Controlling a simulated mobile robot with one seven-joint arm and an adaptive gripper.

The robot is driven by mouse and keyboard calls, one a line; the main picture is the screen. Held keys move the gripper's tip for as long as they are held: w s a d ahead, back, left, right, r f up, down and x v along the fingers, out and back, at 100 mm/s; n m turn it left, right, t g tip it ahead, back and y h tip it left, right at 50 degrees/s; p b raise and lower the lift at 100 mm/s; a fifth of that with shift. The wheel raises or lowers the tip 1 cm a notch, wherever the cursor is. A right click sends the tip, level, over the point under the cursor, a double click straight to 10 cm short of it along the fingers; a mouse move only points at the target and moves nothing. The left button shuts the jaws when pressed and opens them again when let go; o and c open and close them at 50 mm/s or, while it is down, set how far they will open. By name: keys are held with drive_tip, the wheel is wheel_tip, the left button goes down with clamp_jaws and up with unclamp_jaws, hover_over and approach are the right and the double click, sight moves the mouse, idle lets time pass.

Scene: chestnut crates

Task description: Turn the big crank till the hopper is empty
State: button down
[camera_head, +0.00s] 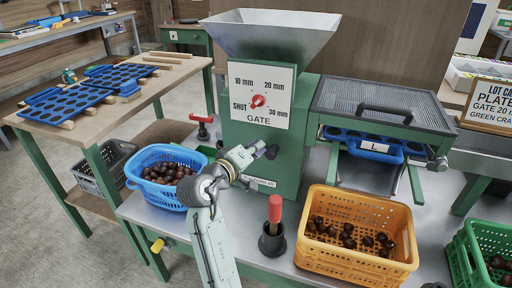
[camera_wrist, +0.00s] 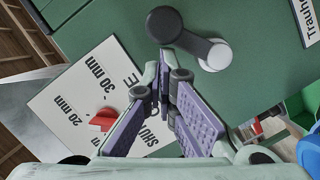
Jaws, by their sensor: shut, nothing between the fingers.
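The grey metal hopper (camera_head: 275,38) sits on top of the green machine (camera_head: 302,145). Its upper inner walls look bare; its bottom is hidden. In the wrist view, a dark crank arm with a round grey knob (camera_wrist: 164,24) and a pale hub is on the green machine front. My gripper (camera_head: 268,152) is in front of the machine below the gate plate. It also shows in the wrist view (camera_wrist: 160,88), shut and empty, with its tips just below the knob in the picture; I cannot tell if they touch. The red gate knob (camera_head: 258,101) is on the white dial plate.
A blue basket (camera_head: 143,180) of chestnuts stands left, an orange crate (camera_head: 345,262) with chestnuts right, a green crate (camera_head: 458,262) far right. A red-handled piece (camera_head: 275,208) stands upright in a dark holder near my arm. A small red-handled lever (camera_head: 201,120) stands left of the machine.

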sight(271, 158)
drive_tip(key=shift+s+d+f+m, duration=0.1)
drive_tip(key=shift+d+m, duration=0.2)
drive_tip(key=shift+m, duration=0.1)
drive_tip(key=shift+s+d+f+m+y, duration=0.15)
drive_tip(key=shift+d+f+m+y, duration=0.35)
drive_tip(key=shift+m, duration=0.3)
drive_tip(key=shift+s+d+f+m+b, duration=0.2)
drive_tip(key=shift+d+m+b, duration=0.25)
drive_tip(key=shift+m, duration=0.25)
drive_tip(key=shift+s+d+f+m+y+b, duration=0.1)
drive_tip(key=shift+d+f+m+y+b, duration=0.4)
drive_tip(key=shift+m, duration=0.6)
drive_tip(key=shift+s+d+f+m+y+b, duration=0.15)
drive_tip(key=shift+d+f+m+y, duration=0.15)
drive_tip(key=shift+f+m, duration=0.3)
drive_tip(key=shift+d+f+m+y+b, duration=0.15)
drive_tip(key=shift+f+m+y, duration=0.15)
drive_tip(key=shift+f+m, duration=0.25)
drive_tip(key=shift+f, duration=0.15)
